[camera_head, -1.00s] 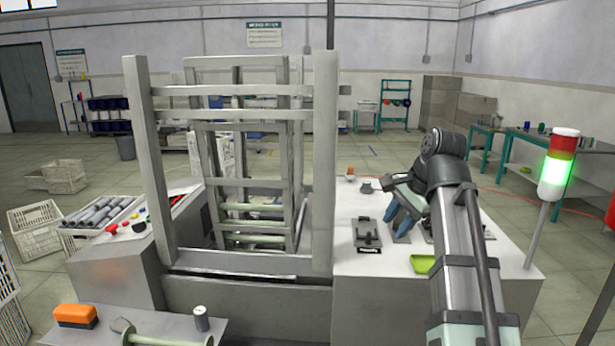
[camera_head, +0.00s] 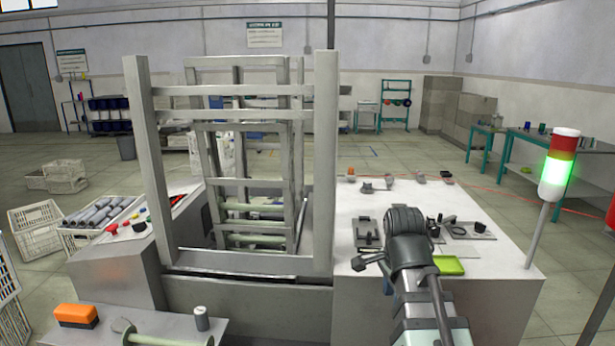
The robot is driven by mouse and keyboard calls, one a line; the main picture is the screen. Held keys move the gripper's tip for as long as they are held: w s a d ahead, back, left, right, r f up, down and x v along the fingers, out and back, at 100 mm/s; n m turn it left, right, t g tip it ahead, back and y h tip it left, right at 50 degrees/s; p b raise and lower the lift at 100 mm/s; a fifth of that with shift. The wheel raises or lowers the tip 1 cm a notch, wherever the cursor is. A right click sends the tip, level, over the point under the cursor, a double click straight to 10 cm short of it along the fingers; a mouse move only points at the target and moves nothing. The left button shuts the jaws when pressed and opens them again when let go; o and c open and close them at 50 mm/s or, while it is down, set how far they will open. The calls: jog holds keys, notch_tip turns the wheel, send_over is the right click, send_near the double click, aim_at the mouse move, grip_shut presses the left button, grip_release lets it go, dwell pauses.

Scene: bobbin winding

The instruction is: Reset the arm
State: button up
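My arm rises from the bottom right, and its dark wrist (camera_head: 405,222) is over the front part of the white worktop (camera_head: 352,200). My gripper (camera_head: 374,272) is partly hidden by the wrist and forearm. Only small dark parts of it show to the left of the arm, near the worktop's front edge. I cannot tell whether its fingers are open or shut, and I see nothing held in it.
A grey winding frame (camera_head: 325,170) stands left of my arm. A black fixture (camera_head: 367,232), a green tray (camera_head: 448,265) and small parts lie on the worktop. A signal tower (camera_head: 557,170), lit green, stands at the right. An orange-topped block (camera_head: 76,314) sits front left.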

jog(key=s+f+n+g+h, duration=0.1)
jog(key=s+f+n+g, duration=0.2)
jog(key=f, duration=1.5)
jog(key=s+f+n+g, duration=0.2)
jog(key=s+f+n, duration=0.25)
jog(key=f, duration=1.35)
jog(key=s+a+f+n+g+y, duration=0.1)
jog(key=s+f+n, duration=0.6)
jog(key=s+f, duration=1.7)
jog(key=s+a+g, duration=0.1)
jog(key=g, duration=0.1)
jog(key=shift+s+a+f+g+y, duration=0.15)
jog(key=shift+a+f+g+y, duration=0.1)
jog(key=shift+f+g+y, duration=0.15)
